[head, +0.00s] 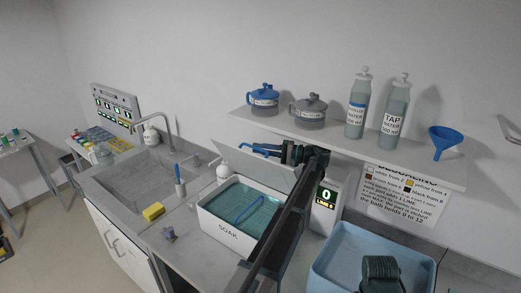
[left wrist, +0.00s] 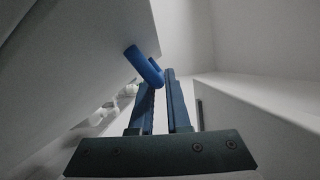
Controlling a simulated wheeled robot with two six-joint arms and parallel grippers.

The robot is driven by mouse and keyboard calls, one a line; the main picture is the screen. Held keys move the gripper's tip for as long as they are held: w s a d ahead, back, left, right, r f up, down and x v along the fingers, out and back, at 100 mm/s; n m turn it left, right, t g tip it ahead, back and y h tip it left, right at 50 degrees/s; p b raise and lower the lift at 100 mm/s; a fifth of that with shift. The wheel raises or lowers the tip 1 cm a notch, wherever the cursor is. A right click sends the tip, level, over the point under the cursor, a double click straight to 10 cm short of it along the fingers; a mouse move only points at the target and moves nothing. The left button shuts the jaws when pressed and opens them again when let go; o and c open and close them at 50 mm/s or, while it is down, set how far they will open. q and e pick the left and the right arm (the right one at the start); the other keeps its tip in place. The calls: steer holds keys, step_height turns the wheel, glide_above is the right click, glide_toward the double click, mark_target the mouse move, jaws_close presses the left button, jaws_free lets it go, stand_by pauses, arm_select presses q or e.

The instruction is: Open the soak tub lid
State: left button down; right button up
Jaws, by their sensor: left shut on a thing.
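The white soak tub (head: 228,233), marked SOAK, stands on the counter and its top is uncovered. Greenish liquid and a blue looped thing (head: 250,209) show inside. Its pale lid (head: 240,160) stands raised and tilted at the tub's back edge. My left gripper (head: 279,152) is at the lid's upper edge, shut on the blue lid handle (head: 259,149). In the left wrist view the handle (left wrist: 145,66) lies at the fingertips, beside the pale lid panel (left wrist: 90,55). My left arm hides the tub's right side.
A shelf (head: 340,143) with jars, bottles and a blue funnel (head: 442,140) runs just behind and above my left gripper. A display box (head: 327,205) stands right of the tub. A blue basin (head: 345,250) is at the front right, a sink (head: 135,185) at left.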

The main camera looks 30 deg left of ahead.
arm_select(q)
steer(key=w+d+r+m+y+b, duration=0.1)
steer(key=w+m, duration=0.3)
steer(key=w, duration=0.5)
steer(key=shift+d+r+y, duration=0.2)
steer(key=shift+r+y, duration=0.05)
steer(key=shift+y, duration=0.05)
steer(key=shift+w, duration=0.1)
steer(key=c, duration=0.9)
jaws_free()
